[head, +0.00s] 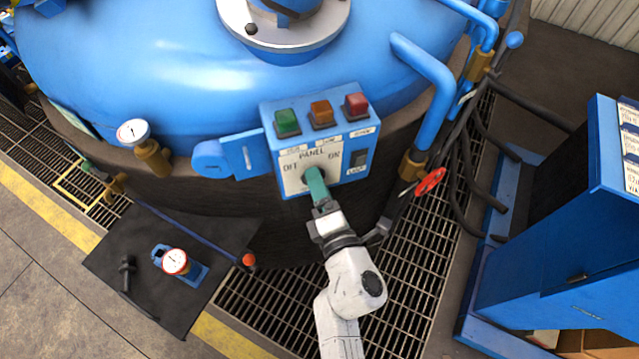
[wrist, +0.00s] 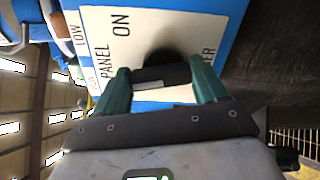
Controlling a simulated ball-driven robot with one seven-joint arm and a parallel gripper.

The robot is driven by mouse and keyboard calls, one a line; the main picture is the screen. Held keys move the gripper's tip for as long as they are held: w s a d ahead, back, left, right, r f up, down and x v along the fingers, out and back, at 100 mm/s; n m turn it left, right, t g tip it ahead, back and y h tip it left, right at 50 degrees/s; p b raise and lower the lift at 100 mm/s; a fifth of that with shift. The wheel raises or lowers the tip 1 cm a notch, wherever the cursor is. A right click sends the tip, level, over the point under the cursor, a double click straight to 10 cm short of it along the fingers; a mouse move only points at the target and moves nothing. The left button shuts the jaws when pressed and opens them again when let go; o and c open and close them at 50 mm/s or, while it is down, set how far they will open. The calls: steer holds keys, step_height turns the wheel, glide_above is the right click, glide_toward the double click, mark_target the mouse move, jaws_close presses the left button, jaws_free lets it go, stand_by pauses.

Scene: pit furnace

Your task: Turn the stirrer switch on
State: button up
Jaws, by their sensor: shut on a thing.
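The blue control panel (head: 267,150) with a white face is on the front of the big blue furnace vessel. Its plate reads PANEL, with OFF at left and ON at right. A round black rotary switch (wrist: 170,70) is on this plate, with a pale line on its grip; in the head view it is mostly hidden. My gripper (head: 315,180) reaches it from below. In the wrist view my gripper (wrist: 160,82) has its green fingers on either side of the switch grip, shut on it. The exact angle of the switch is hard to tell.
Green (head: 287,122), orange (head: 321,114) and red (head: 357,105) buttons top the panel. A black rocker (head: 360,158) is at its right. Blue pipes and a red valve handle (head: 430,181) are close at right. A blue cabinet (head: 560,230) stands farther right. A gauge (head: 133,132) is left.

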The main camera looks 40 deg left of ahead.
steer(key=m+p, duration=0.1)
steer(key=m, duration=0.3)
steer(key=m+p, duration=0.2)
steer(key=m, duration=0.2)
steer(key=m+p, duration=0.1)
steer(key=m, duration=0.2)
steer(key=shift+w+d+f+m, duration=0.1)
steer(key=shift+w+f+m, duration=0.05)
steer(key=shift+f+m, duration=0.2)
steer(key=shift+m, duration=0.25)
steer(key=o, duration=1)
steer(key=shift+o, duration=0.2)
steer(key=shift+r, duration=0.1)
steer(key=p+v, duration=0.2)
steer(key=v, duration=0.8)
steer(key=shift+d, duration=0.35)
